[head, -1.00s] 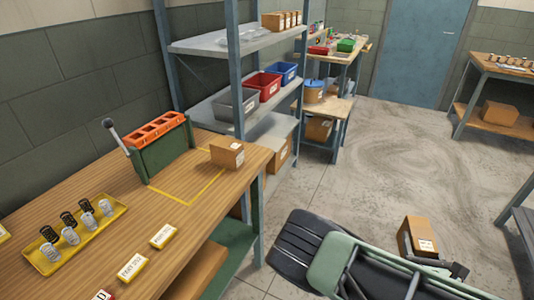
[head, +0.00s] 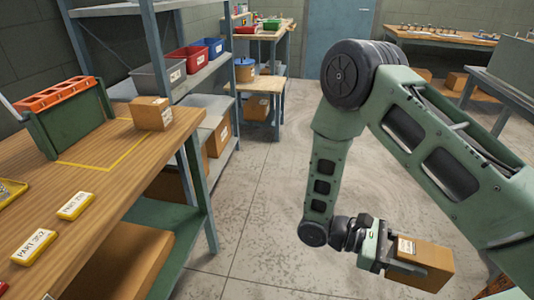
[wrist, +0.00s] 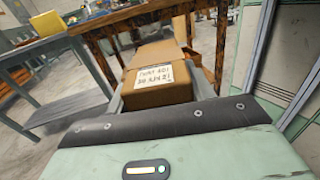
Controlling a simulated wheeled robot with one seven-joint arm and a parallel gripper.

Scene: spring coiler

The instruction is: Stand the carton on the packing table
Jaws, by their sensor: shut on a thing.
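The carton (head: 428,262) is a brown box with a white label, at the lower right of the head view. My gripper (head: 388,252) is shut on it and holds it in the air, clear of any table. The wrist view shows the carton (wrist: 160,95) between the fingers, its printed label facing the camera. A wooden-topped table (head: 120,190) stands at the left, with a yellow outline marked on its top. I cannot tell for certain whether this is the packing table.
Another small carton (head: 151,113) stands at the outlined area's far edge. A green rack with an orange top (head: 62,115) stands beside it. Yellow part labels (head: 76,206) lie nearer. Shelving with bins (head: 186,60) is behind. Open floor (head: 265,225) lies between the table and my arm.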

